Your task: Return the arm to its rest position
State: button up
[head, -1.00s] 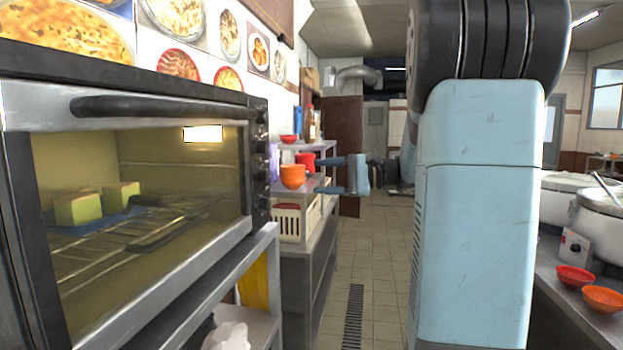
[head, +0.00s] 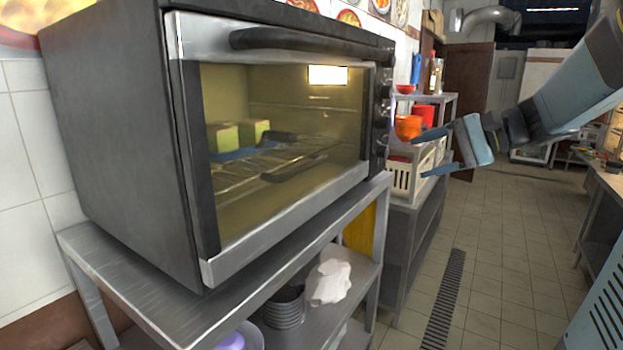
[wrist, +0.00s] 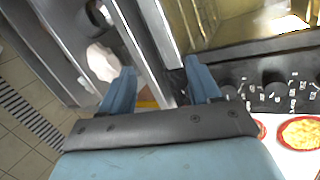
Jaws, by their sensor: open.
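My gripper (head: 432,152) is open, its two blue fingers apart and pointing left toward the oven's right side in the head view. In the wrist view, my gripper (wrist: 160,85) shows both fingers spread with nothing between them. My arm reaches in from the right edge of the head view, over the aisle. The gripper appears in front of the shelf with the orange and red bowls; I cannot tell the exact gap to the oven.
The oven (head: 140,130) with a closed glass door stands on a metal rack (head: 150,300). Inside are yellow-green blocks (head: 240,132). An orange bowl (head: 407,127) and a white basket (head: 400,178) are behind the gripper. The tiled floor aisle (head: 500,250) is clear.

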jog(key=s+f+n+h, duration=0.4)
jog(key=s+h, duration=0.2)
jog(key=s, duration=0.2)
jog(key=s+a+f+n+h, duration=0.1)
jog(key=s+f+n+h, duration=0.3)
jog(key=s, duration=0.5)
jog(key=shift+s+f+h, duration=0.3)
jog(key=shift+f+h, duration=0.05)
jog(key=shift+h, duration=0.55)
dwell(0.5)
